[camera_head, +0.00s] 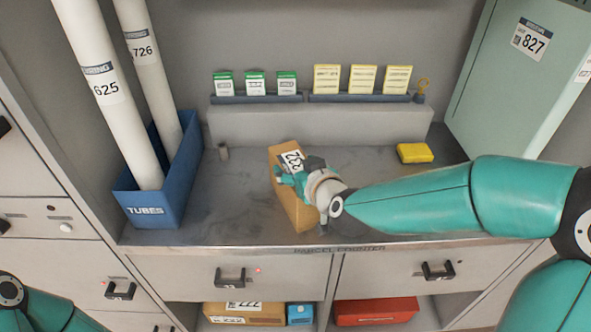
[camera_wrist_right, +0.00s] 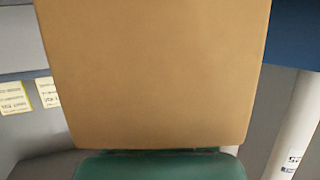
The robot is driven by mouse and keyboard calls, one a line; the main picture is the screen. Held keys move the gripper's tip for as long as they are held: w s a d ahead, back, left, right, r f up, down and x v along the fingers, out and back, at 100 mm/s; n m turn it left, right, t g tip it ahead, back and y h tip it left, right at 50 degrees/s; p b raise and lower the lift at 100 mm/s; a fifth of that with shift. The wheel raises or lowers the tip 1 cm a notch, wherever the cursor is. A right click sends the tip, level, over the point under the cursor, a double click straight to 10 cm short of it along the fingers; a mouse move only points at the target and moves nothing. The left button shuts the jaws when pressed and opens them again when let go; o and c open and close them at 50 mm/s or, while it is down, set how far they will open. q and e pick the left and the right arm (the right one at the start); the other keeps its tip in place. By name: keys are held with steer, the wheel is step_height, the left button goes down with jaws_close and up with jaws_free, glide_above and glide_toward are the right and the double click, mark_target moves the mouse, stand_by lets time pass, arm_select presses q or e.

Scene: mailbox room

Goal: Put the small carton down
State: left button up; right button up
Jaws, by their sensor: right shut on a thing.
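The small carton (camera_head: 301,213) is a brown box with a white number label on its top. It is at the middle of the grey counter in the head view; I cannot tell whether it touches the counter. My right gripper (camera_head: 290,176) is shut on the carton and hides part of it. In the right wrist view the carton (camera_wrist_right: 155,70) fills most of the picture, above a green part of my gripper. Of my left arm only a part shows at the lower left of the head view; its gripper is not in view.
A blue bin (camera_head: 157,208) with white tubes stands at the counter's left. A yellow box (camera_head: 415,153) lies at the right, before a tall pale green carton (camera_head: 520,75). Bare counter (camera_head: 225,205) lies left of the carton.

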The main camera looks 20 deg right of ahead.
steer(key=o, duration=1.8)
steer(key=shift+r, duration=0.1)
steer(key=p+v, duration=0.1)
steer(key=v, duration=1.1)
steer(key=shift+p, duration=0.4)
